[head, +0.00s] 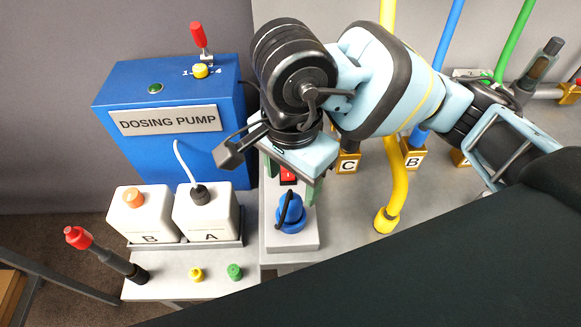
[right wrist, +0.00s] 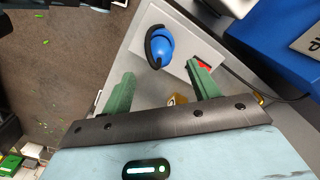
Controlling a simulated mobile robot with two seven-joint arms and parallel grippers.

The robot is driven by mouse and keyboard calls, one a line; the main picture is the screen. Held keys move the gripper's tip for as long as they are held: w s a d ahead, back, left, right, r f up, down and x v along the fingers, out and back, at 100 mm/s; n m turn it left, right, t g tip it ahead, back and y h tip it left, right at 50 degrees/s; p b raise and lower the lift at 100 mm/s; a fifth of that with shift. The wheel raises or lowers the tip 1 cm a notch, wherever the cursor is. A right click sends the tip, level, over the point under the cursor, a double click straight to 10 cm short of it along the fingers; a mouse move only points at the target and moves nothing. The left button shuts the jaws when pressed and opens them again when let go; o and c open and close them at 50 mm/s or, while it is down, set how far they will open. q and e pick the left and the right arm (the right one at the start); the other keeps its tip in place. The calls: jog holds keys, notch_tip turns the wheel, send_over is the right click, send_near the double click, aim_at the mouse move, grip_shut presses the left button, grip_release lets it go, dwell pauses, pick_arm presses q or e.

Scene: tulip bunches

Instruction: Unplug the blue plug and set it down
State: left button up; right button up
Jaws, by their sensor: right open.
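The blue plug (head: 291,213), with a black loop over it, sits on the pale socket block (head: 292,244), at the end nearer me. It also shows in the right wrist view (right wrist: 161,48). Whether its pins are in the socket is hidden. My right gripper (head: 292,190) is open above the block, its green fingers apart and nothing between them. In the right wrist view the plug lies just past the fingertips, roughly between the two fingers (right wrist: 160,80), not touched. A red switch (head: 289,175) sits behind the plug, partly covered by the gripper. My left gripper is not in view.
The blue dosing pump (head: 168,147) stands left of the gripper. White bottles B (head: 141,220) and A (head: 203,220) stand in a tray before it. Yellow (head: 196,275) and green caps (head: 235,272) lie in front. A yellow hose (head: 390,190) runs at right.

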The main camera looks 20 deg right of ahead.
aim_at(291, 198)
jog(key=shift+s+f, duration=0.1)
jog(key=shift+f, duration=0.4)
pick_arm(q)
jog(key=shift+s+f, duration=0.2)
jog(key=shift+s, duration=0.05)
pick_arm(e)
jog(key=shift+f, duration=3.45)
jog(key=shift+c, duration=0.3)
jog(key=c, duration=1.1)
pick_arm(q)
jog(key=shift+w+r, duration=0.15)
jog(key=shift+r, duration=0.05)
pick_arm(e)
jog(key=shift+r, duration=0.25)
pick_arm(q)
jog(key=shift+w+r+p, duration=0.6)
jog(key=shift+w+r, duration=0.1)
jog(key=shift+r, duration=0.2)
pick_arm(e)
jog(key=shift+r, duration=1.45)
jog(key=shift+r, duration=0.1)
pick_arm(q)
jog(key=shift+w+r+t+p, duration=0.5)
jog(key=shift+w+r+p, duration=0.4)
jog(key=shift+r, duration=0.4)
pick_arm(e)
jog(key=shift+r, duration=1.9)
